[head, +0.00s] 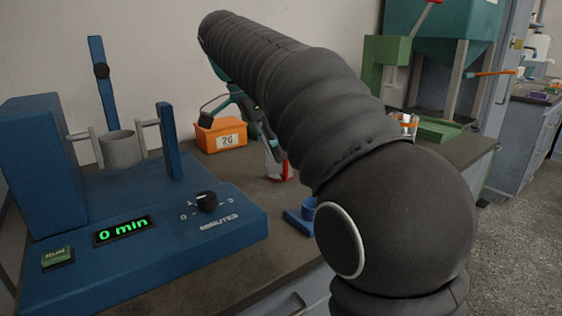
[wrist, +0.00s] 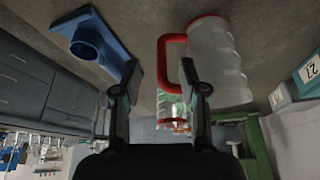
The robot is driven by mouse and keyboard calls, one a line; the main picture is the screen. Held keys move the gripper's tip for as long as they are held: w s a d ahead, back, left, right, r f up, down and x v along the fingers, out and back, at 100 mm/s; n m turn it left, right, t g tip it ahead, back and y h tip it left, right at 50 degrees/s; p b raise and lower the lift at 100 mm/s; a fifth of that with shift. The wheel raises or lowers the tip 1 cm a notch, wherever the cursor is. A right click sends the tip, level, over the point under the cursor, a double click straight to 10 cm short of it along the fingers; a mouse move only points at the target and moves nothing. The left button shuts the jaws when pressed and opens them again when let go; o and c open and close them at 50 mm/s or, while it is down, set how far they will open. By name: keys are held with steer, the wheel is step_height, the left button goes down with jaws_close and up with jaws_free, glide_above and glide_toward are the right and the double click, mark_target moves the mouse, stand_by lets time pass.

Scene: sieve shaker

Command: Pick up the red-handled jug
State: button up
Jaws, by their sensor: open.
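The red-handled jug (wrist: 218,60) is a clear, ribbed vessel with a red rim and a red loop handle (wrist: 163,62). In the wrist view it appears upside down at the upper middle right. My gripper (wrist: 160,68) is open, and the handle shows between its two fingers. The right finger overlaps the jug's near side in the picture; I cannot tell whether it touches. In the head view, the jug (head: 272,168) stands on the bench, largely hidden behind my arm and gripper (head: 272,146).
A blue holder with a round cup (wrist: 88,42) sits on the bench beside the jug. The blue shaker (head: 150,235) reads 0 min at left. An orange bin (head: 221,134) labelled 26 stands behind. Green equipment (head: 440,128) is at the right rear.

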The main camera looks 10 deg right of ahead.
mark_target(283, 180)
steer(key=shift+b+x, duration=0.45)
steer(key=shift+x, duration=2.2)
steer(key=shift+w, duration=0.1)
jaws_close()
steer(key=shift+r, duration=0.1)
